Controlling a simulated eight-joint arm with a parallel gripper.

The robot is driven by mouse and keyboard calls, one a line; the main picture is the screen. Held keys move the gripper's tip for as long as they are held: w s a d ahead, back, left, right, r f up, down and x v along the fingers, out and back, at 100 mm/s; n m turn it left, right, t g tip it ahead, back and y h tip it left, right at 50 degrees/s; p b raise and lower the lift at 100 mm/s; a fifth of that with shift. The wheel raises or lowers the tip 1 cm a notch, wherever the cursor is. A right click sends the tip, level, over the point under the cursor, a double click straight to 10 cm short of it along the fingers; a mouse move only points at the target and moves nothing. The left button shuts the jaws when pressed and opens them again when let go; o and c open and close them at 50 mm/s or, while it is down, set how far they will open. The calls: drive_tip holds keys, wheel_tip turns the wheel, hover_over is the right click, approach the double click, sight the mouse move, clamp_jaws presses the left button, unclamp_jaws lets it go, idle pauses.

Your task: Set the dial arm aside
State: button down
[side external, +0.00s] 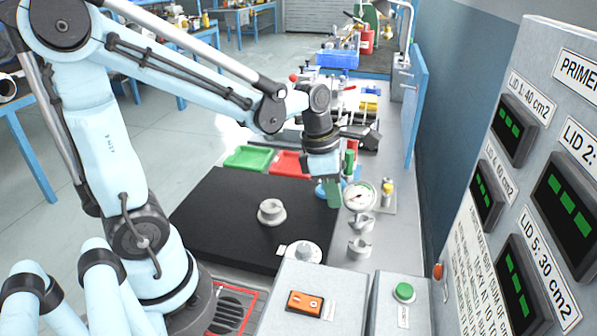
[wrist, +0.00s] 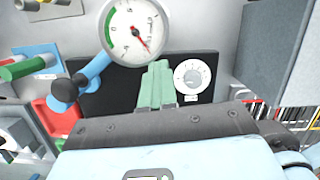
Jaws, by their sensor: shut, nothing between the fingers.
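The dial arm is a round white gauge on a blue arm. In the side external view its gauge face (side external: 359,195) is at the right edge of the black mat, and my gripper hides part of the blue arm. In the wrist view the gauge (wrist: 133,32) is at the top, and the blue arm (wrist: 97,69) runs down left to a black knob (wrist: 64,90). My gripper (side external: 334,202) points down just left of the gauge. Its green fingers (wrist: 155,86) are together and empty, below the gauge in the wrist view. I cannot tell how far they are above the mat.
A grey ring-shaped part (side external: 271,211) stands on the black mat (side external: 215,220). Green (side external: 247,158) and red (side external: 290,162) trays lie behind it. A white knob dial (side external: 303,251), switch boxes (side external: 310,303) and metal clamps (side external: 360,248) are nearer. A labelled panel (side external: 545,170) stands right.

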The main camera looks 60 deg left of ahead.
drive_tip(key=shift+w+d, duration=0.2)
drive_tip(key=shift+w, duration=0.05)
drive_tip(key=s+a+r, duration=0.3)
drive_tip(key=s+r, duration=0.3)
drive_tip(key=r, duration=0.2)
drive_tip(key=d+f+m+t, duration=0.1)
drive_tip(key=m, duration=0.8)
drive_tip(key=d+f+m+t+y, duration=0.1)
drive_tip(key=m+t, duration=0.1)
drive_tip(key=m, duration=0.8)
drive_tip(key=w+d+f+m+t, duration=0.1)
drive_tip(key=m+t, duration=0.1)
drive_tip(key=m, duration=0.7)
drive_tip(key=shift+f+y, duration=0.2)
drive_tip(key=shift+y, duration=0.2)
